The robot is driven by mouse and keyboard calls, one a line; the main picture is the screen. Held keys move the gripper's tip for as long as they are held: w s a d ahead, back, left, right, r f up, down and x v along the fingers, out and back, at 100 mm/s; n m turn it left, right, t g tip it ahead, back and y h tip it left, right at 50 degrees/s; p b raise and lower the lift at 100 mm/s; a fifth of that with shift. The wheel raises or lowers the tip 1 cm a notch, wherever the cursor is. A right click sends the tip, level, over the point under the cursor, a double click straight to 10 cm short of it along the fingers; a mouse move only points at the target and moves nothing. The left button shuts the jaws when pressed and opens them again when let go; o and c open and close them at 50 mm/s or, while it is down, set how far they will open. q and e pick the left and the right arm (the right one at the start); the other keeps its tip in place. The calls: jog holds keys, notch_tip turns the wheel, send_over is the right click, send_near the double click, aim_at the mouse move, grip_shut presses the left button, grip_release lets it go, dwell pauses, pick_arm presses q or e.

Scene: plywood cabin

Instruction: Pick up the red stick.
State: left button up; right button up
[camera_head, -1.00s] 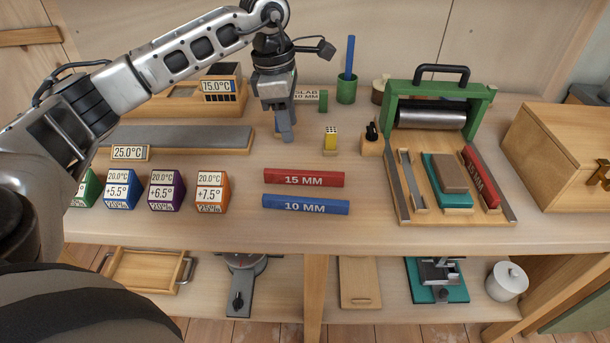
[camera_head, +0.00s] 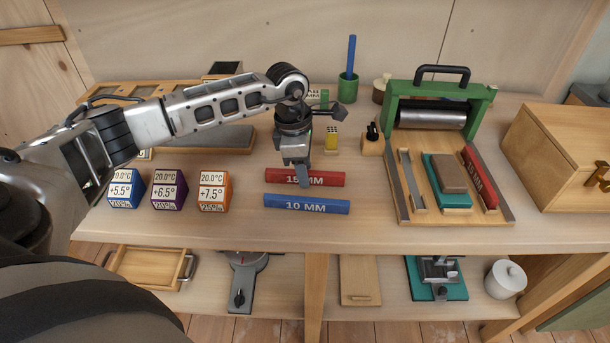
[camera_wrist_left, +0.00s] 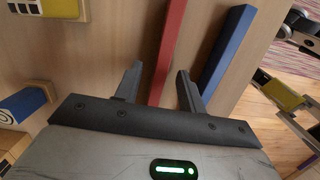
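A red stick (camera_head: 328,179) marked 15 MM lies flat on the bench, just behind a blue stick (camera_head: 306,204) marked 10 MM. My left gripper (camera_head: 304,183) points down over the red stick and hides part of its label. In the left wrist view, the gripper's two fingers (camera_wrist_left: 160,72) are apart. The red stick (camera_wrist_left: 168,45) shows in the gap between them, and the blue stick (camera_wrist_left: 228,47) lies beyond the right finger. Whether the fingertips reach down beside the stick is hard to tell. My right gripper is not in view.
Cubes with temperature labels, such as the orange one (camera_head: 213,191), stand left of the sticks. A yellow block (camera_head: 331,143) stands behind them. A green roller press (camera_head: 436,83) and a wooden tray holding another red bar (camera_head: 480,178) are on the right.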

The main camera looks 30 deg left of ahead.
pick_arm(q)
grip_shut()
jog(key=shift+r, duration=0.2)
